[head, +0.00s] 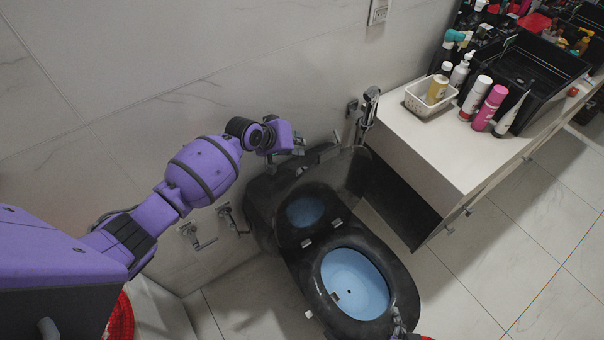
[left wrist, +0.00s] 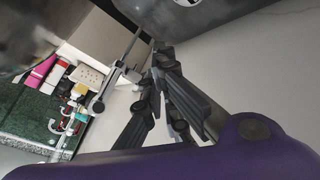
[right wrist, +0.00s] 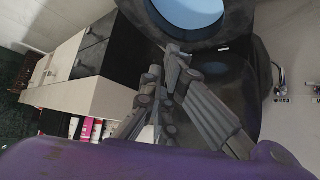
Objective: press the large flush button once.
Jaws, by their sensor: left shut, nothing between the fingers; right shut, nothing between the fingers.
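My left gripper (head: 304,150) is shut and empty over the back of the toilet, near the wall. In the left wrist view its closed fingers (left wrist: 160,52) point toward a dark grey surface. A pale round spot (left wrist: 186,2) is cut off at the top edge there; I cannot tell whether it is the flush button. No button is clear in the head view. My right gripper (head: 398,325) is shut and empty near the bowl's front; its fingers also show in the right wrist view (right wrist: 170,55).
A white counter (head: 425,150) to the right holds a white basket (head: 418,100), bottles and a black sink (head: 530,75). A hand sprayer (head: 370,105) hangs on the wall beside the toilet. A wall valve (head: 195,238) is left of it. Floor at the lower right is clear.

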